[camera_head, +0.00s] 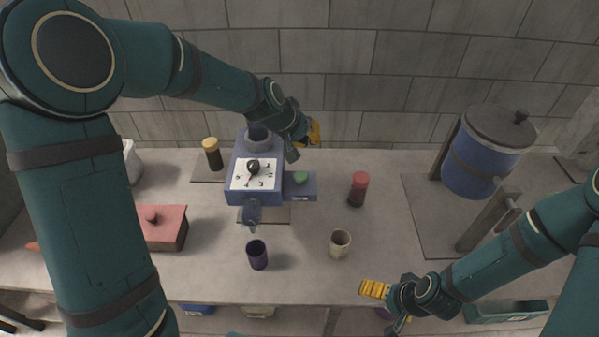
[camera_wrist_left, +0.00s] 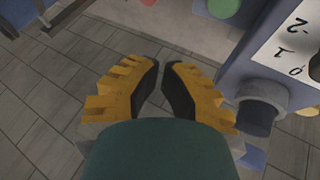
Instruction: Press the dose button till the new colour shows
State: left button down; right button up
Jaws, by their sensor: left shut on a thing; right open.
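A blue machine (camera_head: 240,190) with a white numbered dial (camera_head: 252,176) and black pointer stands left of centre. A green round button (camera_head: 301,177) sits on a labelled blue ledge on its right side; the left wrist view shows part of a green round (camera_wrist_left: 223,6) at the top edge. My left gripper (camera_head: 313,132) is behind and above the ledge, apart from the button. In the left wrist view its yellow fingers (camera_wrist_left: 163,78) are close together; what is between them cannot be made out. My right gripper (camera_head: 385,305) is open and empty at the front edge.
A dark purple cup (camera_head: 257,255) and a cream cup (camera_head: 340,243) stand in front. A red-capped bottle (camera_head: 357,190) stands right of the ledge, a yellow-capped one (camera_head: 213,155) left. A pink box (camera_head: 165,227) and a blue urn (camera_head: 480,165) flank the counter.

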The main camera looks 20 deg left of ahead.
aim_at(306, 174)
pick_arm(q)
jog(key=shift+f, duration=0.15)
notch_tip(306, 174, down, 8)
jog(key=b, duration=0.6)
jog(key=shift+f, duration=0.3)
jog(key=shift+f+b, duration=0.1)
jog(key=shift+b, duration=0.3)
dwell(0.8)
jog(key=shift+f+b, duration=0.3)
jog(key=shift+b, duration=0.05)
jog(key=shift+f+b, duration=0.75)
jog(key=shift+f, duration=0.1)
dwell(0.9)
jog(key=shift+r, duration=0.2)
jog(key=shift+r+p, duration=0.9)
jog(key=shift+r, duration=0.15)
